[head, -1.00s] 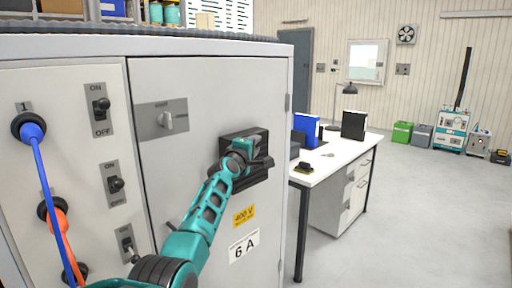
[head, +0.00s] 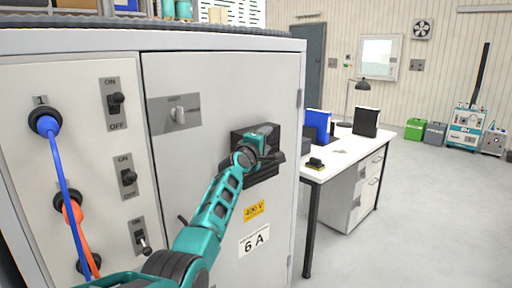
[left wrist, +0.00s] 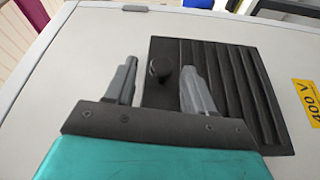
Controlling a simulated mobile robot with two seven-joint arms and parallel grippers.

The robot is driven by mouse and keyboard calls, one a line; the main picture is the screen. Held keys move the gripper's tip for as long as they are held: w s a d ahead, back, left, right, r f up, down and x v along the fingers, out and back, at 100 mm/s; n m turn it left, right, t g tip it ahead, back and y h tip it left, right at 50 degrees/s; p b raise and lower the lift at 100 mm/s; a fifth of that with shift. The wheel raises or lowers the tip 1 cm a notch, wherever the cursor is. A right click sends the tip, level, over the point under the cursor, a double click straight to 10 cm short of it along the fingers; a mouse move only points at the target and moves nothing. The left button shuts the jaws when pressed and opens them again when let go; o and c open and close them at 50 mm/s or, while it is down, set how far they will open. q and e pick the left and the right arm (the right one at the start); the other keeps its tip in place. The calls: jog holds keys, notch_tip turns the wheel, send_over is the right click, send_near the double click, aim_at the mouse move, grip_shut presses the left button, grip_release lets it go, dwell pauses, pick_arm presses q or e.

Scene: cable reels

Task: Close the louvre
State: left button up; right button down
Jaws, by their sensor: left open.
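The louvre (head: 237,138) is a black slatted panel on the grey cabinet door, partly hidden behind my left gripper (head: 268,150) in the head view. In the left wrist view the louvre (left wrist: 235,85) shows several slats and a round black knob (left wrist: 159,69) near its edge. My left gripper (left wrist: 160,85) is open there. Its two grey fingers lie on either side of the knob, with nothing held between them. I cannot tell whether the fingers touch the panel. The right gripper is not in view.
Toggle switches and blue (head: 67,180) and orange cables sit at the left. A white desk (head: 345,155) stands right of the cabinet, with open floor beyond.

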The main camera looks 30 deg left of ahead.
pick_arm(q)
jog(key=s+p, duration=0.2)
jog(key=s, duration=1)
jog(key=shift+s+d+f, duration=0.15)
jog(key=shift+s, duration=0.15)
